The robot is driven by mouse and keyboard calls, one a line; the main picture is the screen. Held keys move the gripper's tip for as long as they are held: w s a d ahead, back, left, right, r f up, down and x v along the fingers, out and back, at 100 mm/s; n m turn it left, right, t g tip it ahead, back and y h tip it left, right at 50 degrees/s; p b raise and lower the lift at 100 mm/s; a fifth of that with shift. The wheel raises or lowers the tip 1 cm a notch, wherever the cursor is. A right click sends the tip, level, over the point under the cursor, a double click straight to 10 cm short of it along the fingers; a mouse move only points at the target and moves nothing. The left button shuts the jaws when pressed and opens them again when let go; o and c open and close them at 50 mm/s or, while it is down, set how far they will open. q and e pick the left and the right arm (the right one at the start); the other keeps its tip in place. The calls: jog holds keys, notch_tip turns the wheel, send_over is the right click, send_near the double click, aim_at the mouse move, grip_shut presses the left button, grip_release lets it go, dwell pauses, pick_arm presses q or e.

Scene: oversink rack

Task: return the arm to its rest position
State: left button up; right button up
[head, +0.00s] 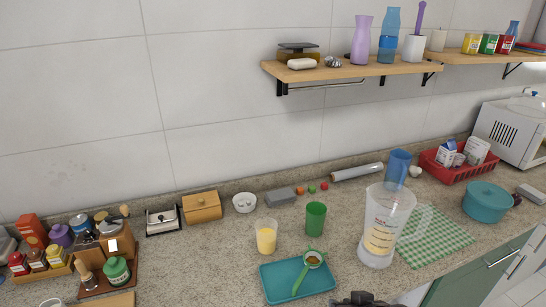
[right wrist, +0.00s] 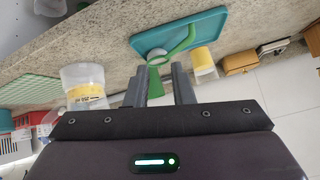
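My right gripper shows in the right wrist view (right wrist: 160,88) with its two fingers apart and nothing held between them. The green cup (right wrist: 154,84) shows behind the gap between the fingers. In the head view only a dark part of my right gripper (head: 360,299) shows at the bottom edge, in front of the teal tray (head: 274,289); its fingertips cannot be made out there. A green scoop (head: 304,275) with brown contents lies on the tray. My left gripper is not in view.
Behind the tray stand a yellow-filled glass (head: 266,238) and the green cup (head: 316,218). A clear pitcher (head: 383,228) stands to the right, by a green mat (head: 443,240). Spice jars and a wooden rack crowd the left. A wall shelf (head: 350,71) hangs above.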

jog(key=s+d+f+n+g+h, duration=0.15)
jog(key=s+d+g, duration=0.3)
jog(key=s, duration=0.85)
notch_tip(320, 180, down, 32)
jog(key=s+g+b, duration=0.2)
jog(key=s+d+f+g+h+b, duration=0.1)
jog(key=s+d+f, duration=0.2)
jog(key=s+f, duration=1.7)
jog(key=shift+d+f+b, duration=0.2)
jog(key=shift+f+b, duration=0.15)
jog(key=shift+f, duration=0.05)
